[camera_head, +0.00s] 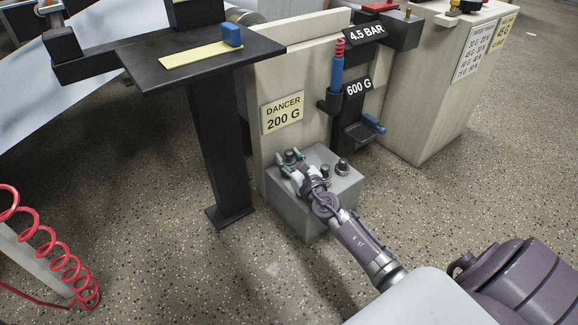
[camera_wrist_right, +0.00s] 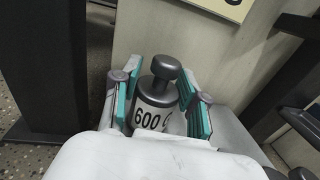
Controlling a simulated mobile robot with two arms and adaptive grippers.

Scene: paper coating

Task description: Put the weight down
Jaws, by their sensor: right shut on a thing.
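A dark, knobbed weight marked "600 G" (camera_wrist_right: 154,100) sits upright between the teal-padded fingers of my right gripper (camera_wrist_right: 159,97). In the head view, my right gripper (camera_head: 290,163) is shut on this weight (camera_head: 291,155) at the far left part of the grey block (camera_head: 310,210). I cannot tell whether the weight's base touches the block top, as the gripper hides it. Smaller dark weights (camera_head: 343,165) stand on the block to the right of the gripper. My left gripper is not in view.
Behind the block is a pale panel (camera_head: 290,75) with a "DANCER 200 G" sign (camera_head: 283,113). A "600 G" label (camera_head: 358,88) is above a dark bracket (camera_head: 362,133) with a blue end. A black stand (camera_head: 222,150) rises close left. Open floor lies in front.

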